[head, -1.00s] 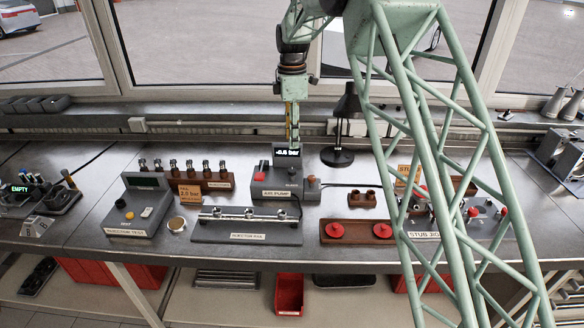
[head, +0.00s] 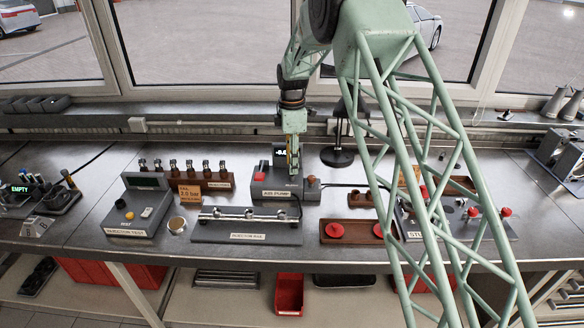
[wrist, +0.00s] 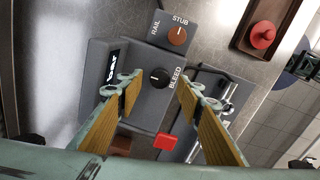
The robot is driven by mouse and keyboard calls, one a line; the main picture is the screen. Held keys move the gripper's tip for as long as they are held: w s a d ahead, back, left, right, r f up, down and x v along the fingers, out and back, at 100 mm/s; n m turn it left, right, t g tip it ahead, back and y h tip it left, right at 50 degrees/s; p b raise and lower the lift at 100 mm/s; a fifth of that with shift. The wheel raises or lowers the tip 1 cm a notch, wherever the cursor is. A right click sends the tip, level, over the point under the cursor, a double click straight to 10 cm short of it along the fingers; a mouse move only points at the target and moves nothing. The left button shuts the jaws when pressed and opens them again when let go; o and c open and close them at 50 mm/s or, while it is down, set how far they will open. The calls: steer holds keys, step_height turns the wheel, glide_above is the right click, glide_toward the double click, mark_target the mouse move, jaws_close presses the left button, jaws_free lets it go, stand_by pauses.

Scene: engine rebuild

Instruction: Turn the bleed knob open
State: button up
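The bleed knob (wrist: 160,78) is a round black knob with a pale pointer mark, on the grey air pump box (wrist: 150,102), beside the label BLEED. It shows between my fingertips in the wrist view. My gripper (wrist: 160,90) is open, with its yellow-padded fingers apart on either side of the knob's picture. I cannot tell whether the tips reach down to its level. In the head view my gripper (head: 293,170) hangs over the air pump (head: 270,192) and hides the knob and part of the display.
A RAIL/STUB selector with an orange-brown knob (wrist: 177,36) is close by. A red button (wrist: 165,141) is on the pump's other side. The injector rail (head: 245,224) lies in front, and a wooden tray with red knobs (head: 345,232) stands to the right. A black lamp (head: 337,157) stands behind.

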steer(key=shift+f, duration=1.05)
steer(key=shift+c, duration=0.5)
steer(key=c, duration=0.8)
